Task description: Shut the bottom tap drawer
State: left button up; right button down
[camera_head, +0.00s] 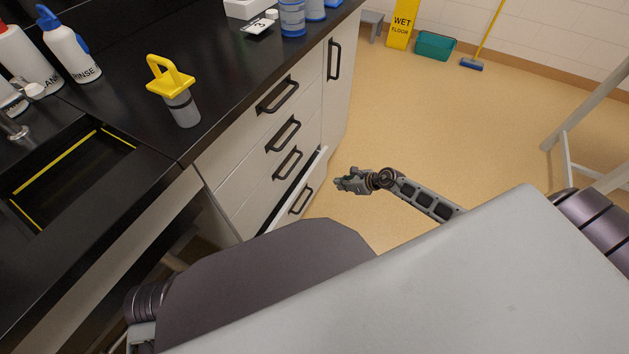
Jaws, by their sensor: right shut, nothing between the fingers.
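The bottom tap drawer (307,187) is the lowest of a stack of white drawers with black handles under the black counter. It stands out a little from the cabinet, with a dark gap behind its front edge. Its black handle (300,201) faces right. My right gripper (342,183) is shut and empty, to the right of the drawer front. It appears apart from the drawer. My left gripper is not in view. My own body hides the lower near end of the drawer.
The drawers above (283,134) sit flush. On the counter (225,60) stand a yellow-topped container (182,105) and a rinse bottle (72,48). A yellow wet-floor sign (403,24), a teal bin (435,46) and a broom (472,64) are by the far wall.

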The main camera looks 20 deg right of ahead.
jog(key=shift+s+a+f+n, duration=0.1)
jog(key=shift+s+a+n, duration=0.15)
jog(key=shift+n, duration=0.45)
jog(key=shift+w+f, duration=0.1)
jog(key=b, duration=0.5)
send_near(307, 184)
jog(key=f+x, duration=0.1)
jog(key=x, duration=0.3)
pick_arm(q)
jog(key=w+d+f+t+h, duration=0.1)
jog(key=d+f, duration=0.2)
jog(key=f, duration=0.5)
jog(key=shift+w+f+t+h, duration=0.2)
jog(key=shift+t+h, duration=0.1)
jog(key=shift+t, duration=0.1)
pick_arm(e)
jog(key=shift+w+a+r, duration=0.2)
jog(key=shift+w+r, duration=0.1)
